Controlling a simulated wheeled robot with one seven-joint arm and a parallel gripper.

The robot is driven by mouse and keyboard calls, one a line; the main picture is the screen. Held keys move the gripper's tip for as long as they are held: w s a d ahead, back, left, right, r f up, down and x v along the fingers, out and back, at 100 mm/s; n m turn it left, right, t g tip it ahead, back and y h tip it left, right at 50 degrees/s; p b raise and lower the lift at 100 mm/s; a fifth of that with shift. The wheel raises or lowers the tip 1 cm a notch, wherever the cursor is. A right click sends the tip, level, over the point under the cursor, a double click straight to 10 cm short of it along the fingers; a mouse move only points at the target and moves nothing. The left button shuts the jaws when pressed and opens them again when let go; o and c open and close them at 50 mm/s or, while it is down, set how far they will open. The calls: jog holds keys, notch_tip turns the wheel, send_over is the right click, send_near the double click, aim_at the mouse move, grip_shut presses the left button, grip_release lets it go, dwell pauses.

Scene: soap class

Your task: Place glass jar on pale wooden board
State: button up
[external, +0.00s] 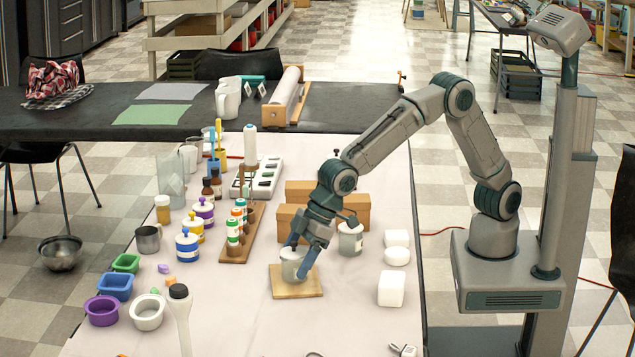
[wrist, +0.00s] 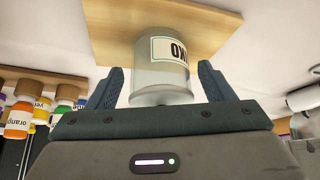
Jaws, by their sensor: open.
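A glass jar (external: 291,268) with a white label stands upright on the pale wooden board (external: 312,289). In the wrist view the jar (wrist: 160,75) sits against the board (wrist: 110,25), its label partly readable. My gripper (external: 296,262) is low over the board, with its fingers on either side of the jar. In the wrist view my gripper (wrist: 158,80) is open, with visible gaps between each finger and the jar. Part of the jar is hidden by the fingers in the external view.
A similar labelled jar (external: 350,241) stands behind, beside wooden blocks (external: 325,192). White soap blocks (external: 391,288) lie to the right. A wooden rack of small bottles (external: 236,246) is to the left. Coloured cups (external: 102,311) are at the front left. Table space around the board is clear.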

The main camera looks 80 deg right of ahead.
jog(key=p+v, duration=0.1)
jog(key=v, duration=0.9)
jog(key=shift+s+r, duration=0.2)
jog(key=shift+r, duration=0.1)
jog(key=shift+d, duration=0.1)
jog(key=s+d+m+g+h, duration=0.1)
jog(key=s+d+m, duration=0.15)
jog(key=d, duration=0.75)
jog(key=s+d+m+h, duration=0.1)
jog(key=s+d, duration=0.3)
jog(key=d, duration=0.7)
jog(key=s+d+f+m+g+h, duration=0.1)
jog(key=s+d+f, duration=0.4)
jog(key=s+d, duration=0.8)
jog(key=s+m+g, duration=0.1)
jog(key=s, duration=0.3)
jog(key=shift+d+m, duration=0.2)
jog(key=shift+m, duration=0.15)
